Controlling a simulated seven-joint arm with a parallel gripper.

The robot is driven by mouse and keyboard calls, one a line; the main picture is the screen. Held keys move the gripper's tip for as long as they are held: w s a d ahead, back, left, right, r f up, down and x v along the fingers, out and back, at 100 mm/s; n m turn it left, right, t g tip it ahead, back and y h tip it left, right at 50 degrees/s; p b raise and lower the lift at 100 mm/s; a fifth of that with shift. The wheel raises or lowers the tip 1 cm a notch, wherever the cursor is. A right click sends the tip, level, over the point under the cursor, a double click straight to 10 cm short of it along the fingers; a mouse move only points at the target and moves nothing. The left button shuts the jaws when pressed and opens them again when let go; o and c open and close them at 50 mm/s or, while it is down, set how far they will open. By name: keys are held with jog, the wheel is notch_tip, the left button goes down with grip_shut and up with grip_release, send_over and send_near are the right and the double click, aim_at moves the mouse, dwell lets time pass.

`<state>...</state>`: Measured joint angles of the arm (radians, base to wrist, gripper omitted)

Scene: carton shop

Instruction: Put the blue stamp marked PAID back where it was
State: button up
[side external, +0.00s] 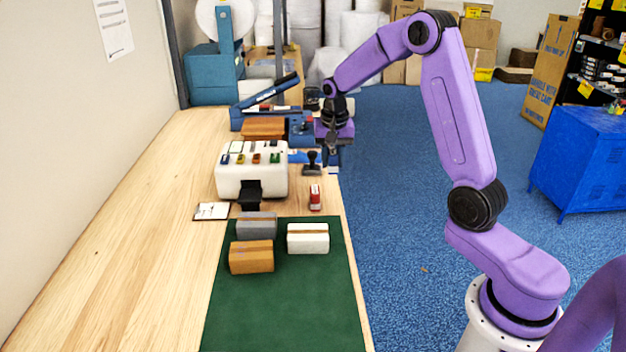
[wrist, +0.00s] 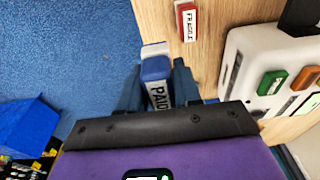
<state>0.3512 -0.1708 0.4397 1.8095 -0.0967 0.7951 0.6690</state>
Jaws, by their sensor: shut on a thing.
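The blue stamp (wrist: 158,92) shows in the wrist view with its white PAID label facing the camera. My gripper (wrist: 157,84) is shut on it, one finger on each side. In the side view my gripper (side external: 333,163) is over the right edge of the wooden table, with a small pale part of the stamp showing below the fingers. I cannot tell whether the stamp touches the table. A red stamp with a white label (side external: 315,198) stands on the table nearer the camera; it also shows in the wrist view (wrist: 186,22).
A black-handled stamp (side external: 312,164) stands just left of my gripper. A white device with coloured labels (side external: 251,182) is further left. A blue machine (side external: 262,113) stands behind. Three small boxes, grey (side external: 257,226), white (side external: 308,239) and orange (side external: 251,258), are on the green mat (side external: 285,310).

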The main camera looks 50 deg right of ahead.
jog(key=w+f, duration=0.2)
jog(key=w+d+f, duration=0.1)
jog(key=w+f, duration=0.1)
jog(key=w, duration=0.1)
jog(key=w+d+f, duration=0.1)
jog(key=w+f, duration=0.1)
jog(key=shift+w+f, duration=0.25)
jog(key=shift+w, duration=0.1)
jog(key=shift+w+d+f, duration=0.1)
jog(key=shift+w+f, duration=0.45)
jog(key=shift+f, duration=1.6)
jog(key=shift+f, duration=0.15)
jog(key=o, duration=0.9)
jog(key=shift+c, duration=0.2)
